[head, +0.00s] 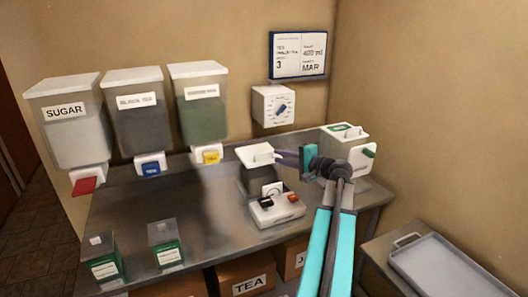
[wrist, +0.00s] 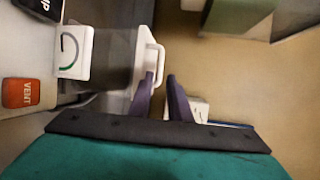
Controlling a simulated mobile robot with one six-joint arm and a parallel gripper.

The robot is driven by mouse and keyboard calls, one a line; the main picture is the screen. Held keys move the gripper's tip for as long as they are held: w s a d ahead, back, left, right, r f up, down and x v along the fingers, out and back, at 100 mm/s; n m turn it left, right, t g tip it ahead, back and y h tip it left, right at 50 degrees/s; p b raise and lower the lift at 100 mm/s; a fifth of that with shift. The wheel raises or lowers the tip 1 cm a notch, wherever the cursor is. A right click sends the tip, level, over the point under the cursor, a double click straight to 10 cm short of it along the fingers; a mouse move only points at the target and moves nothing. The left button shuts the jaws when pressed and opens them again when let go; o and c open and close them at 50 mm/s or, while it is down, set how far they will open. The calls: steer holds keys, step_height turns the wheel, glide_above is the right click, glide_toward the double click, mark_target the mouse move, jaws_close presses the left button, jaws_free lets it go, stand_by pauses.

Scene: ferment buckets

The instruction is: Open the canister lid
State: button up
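The canister (head: 257,181) is a grey see-through box with a white lid (head: 249,153), standing behind a white base with a gauge dial (head: 271,189). The lid looks seated on top, though its far edge is hard to judge. My gripper (head: 279,157) is at the lid's right side. In the wrist view, the lid's white loop handle (wrist: 157,57) is just ahead of the fingertips, close to the left one. The purple fingers (wrist: 161,80) are apart, with a gap between them. I cannot tell whether either finger touches the handle.
An orange VENT button (wrist: 21,93) is on the base. A white machine with a green lever (head: 367,153) stands to the right. Wall dispensers, including sugar (head: 66,128), hang at left. Two green-labelled containers (head: 105,264) (head: 165,252) stand in front. A grey tray (head: 444,270) lies at lower right.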

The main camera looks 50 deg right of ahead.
mark_target(264, 153)
steer(key=w, duration=0.2)
steer(key=w+p, duration=0.1)
steer(key=w, duration=0.2)
steer(key=w+f+p, duration=0.1)
steer(key=w, duration=0.1)
steer(key=shift+w, duration=0.15)
steer(key=shift+w+a+f+p, duration=0.1)
steer(key=shift+w+f+p, duration=0.1)
steer(key=shift+w, duration=0.25)
steer(key=shift+w+f+p, duration=0.1)
steer(key=shift+w+p, duration=0.05)
steer(key=shift+w, duration=0.25)
jaws_close()
